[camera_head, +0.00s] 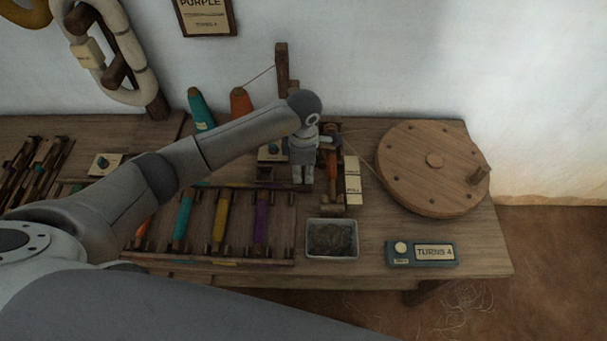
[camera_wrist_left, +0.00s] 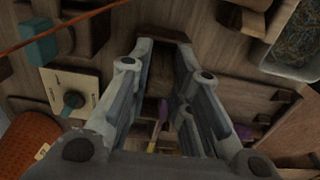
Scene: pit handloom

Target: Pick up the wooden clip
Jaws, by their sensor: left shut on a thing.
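My left gripper (camera_head: 303,180) reaches down over the table, just left of the small winding stand (camera_head: 331,165). In the left wrist view its fingers (camera_wrist_left: 165,55) are closed on a dark brown wooden piece, the wooden clip (camera_wrist_left: 163,38), which shows between and across the fingertips. In the head view the clip is hidden behind the gripper, and I cannot tell whether it is clear of the table. My right gripper is not in view.
A wooden wheel (camera_head: 422,168) with a handle stands to the right. A metal tray (camera_head: 331,253) and a teal counter box (camera_head: 421,254) sit near the front edge. A rack (camera_head: 281,199) of coloured bobbins lies left of the gripper. Teal (camera_head: 201,112) and orange (camera_head: 240,103) cones stand behind.

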